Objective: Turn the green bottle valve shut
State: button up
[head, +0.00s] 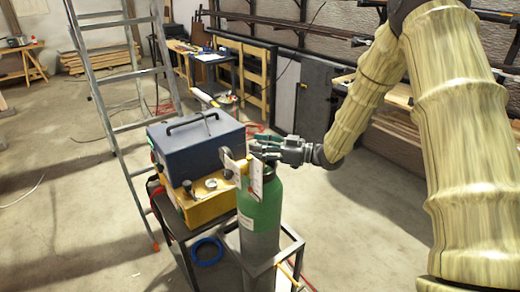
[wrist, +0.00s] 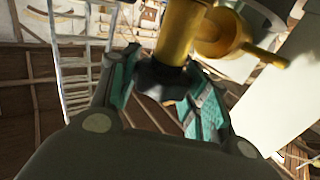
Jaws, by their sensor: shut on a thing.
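The green bottle (head: 262,208) stands upright in a grey metal frame, with tags hanging near its top. My gripper (head: 262,150) reaches in from the right at the height of the bottle's top. In the wrist view, the teal-padded fingers of my gripper (wrist: 160,98) are closed on a black valve knob (wrist: 158,78). A brass valve body (wrist: 178,32) rises from the knob, with a brass side fitting (wrist: 222,35) on its right. In the head view the knob is hidden by the gripper and tags.
A blue-grey case (head: 196,140) sits on a yellow box (head: 208,198) on a small metal stand, close left of the bottle. A stepladder (head: 115,90) stands behind at left. A workbench (head: 205,58) is at the back. Floor at lower left is mostly clear.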

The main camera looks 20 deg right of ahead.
jog(key=m+t+h+b, duration=0.4)
jog(key=m+t+h, duration=0.1)
jog(key=h, duration=0.1)
jog(key=shift+f+t, duration=0.15)
jog(key=shift+t, duration=0.25)
jog(key=shift+m+t+h+b, duration=1)
jog(key=shift+m+h+b, duration=0.35)
jog(key=shift+m+h, duration=0.55)
jog(key=shift+h, duration=0.5)
jog(key=shift+r+h, duration=0.3)
jog(key=o, duration=1)
jog(key=shift+w, duration=0.1)
jog(key=shift+f, duration=0.1)
jog(key=v, duration=1.2)
jog(key=shift+f, duration=0.15)
